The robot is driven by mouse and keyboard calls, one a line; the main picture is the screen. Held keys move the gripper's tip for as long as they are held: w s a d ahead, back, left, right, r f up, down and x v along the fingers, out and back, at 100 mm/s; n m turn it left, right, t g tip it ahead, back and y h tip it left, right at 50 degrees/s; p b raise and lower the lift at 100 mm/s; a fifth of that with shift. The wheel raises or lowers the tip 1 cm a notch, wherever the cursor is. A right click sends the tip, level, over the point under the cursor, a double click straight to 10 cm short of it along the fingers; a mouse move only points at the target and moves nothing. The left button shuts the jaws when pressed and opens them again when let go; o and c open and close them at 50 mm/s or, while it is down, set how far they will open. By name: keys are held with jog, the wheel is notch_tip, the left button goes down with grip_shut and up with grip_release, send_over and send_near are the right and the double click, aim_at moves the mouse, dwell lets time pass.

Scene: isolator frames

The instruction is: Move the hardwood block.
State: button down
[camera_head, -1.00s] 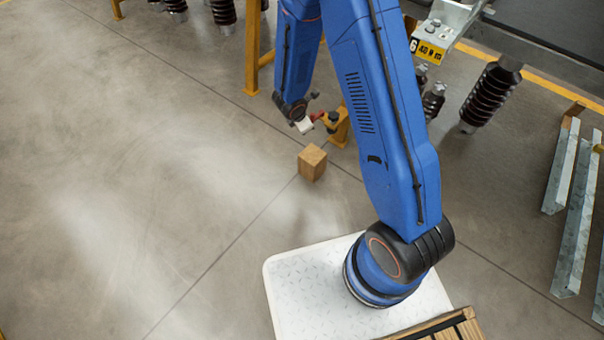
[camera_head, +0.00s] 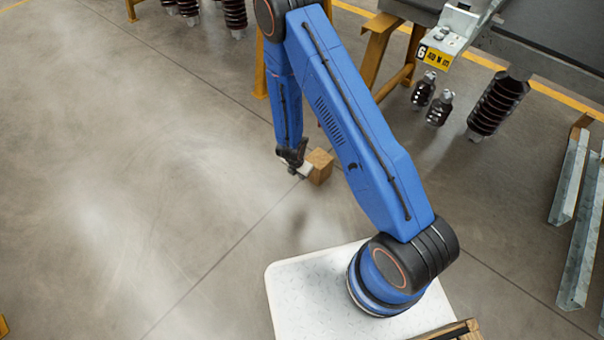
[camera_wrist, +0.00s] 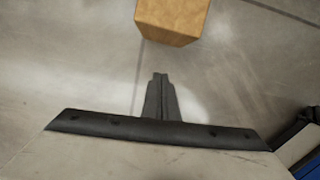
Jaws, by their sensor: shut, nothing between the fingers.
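The hardwood block (camera_head: 320,166) is a light brown wooden cuboid standing on the concrete floor in the head view. In the wrist view the block (camera_wrist: 172,20) is at the top middle, cut off by the frame edge. My gripper (camera_head: 303,172) is beside the block, at its left in the head view, and partly overlaps it there. In the wrist view my gripper (camera_wrist: 160,80) has its dark fingers together with nothing between them, and a strip of floor shows between the fingertips and the block.
Yellow stands (camera_head: 380,45) and dark ribbed insulators (camera_head: 497,103) are at the upper right. Galvanised steel angles (camera_head: 580,235) lie at the right. The floor (camera_head: 130,170) on the left is open.

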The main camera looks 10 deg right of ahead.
aim_at(318, 167)
jog(key=w+d+f, duration=0.1)
jog(key=f, duration=0.1)
jog(key=w+d+f, duration=0.1)
jog(key=f, duration=0.1)
jog(key=d+f, duration=0.1)
jog(key=f, duration=0.1)
jog(key=shift+w+d+f, duration=0.25)
jog(key=shift+w+f, duration=0.15)
jog(key=shift+w+d, duration=0.45)
jog(key=shift+d, duration=0.05)
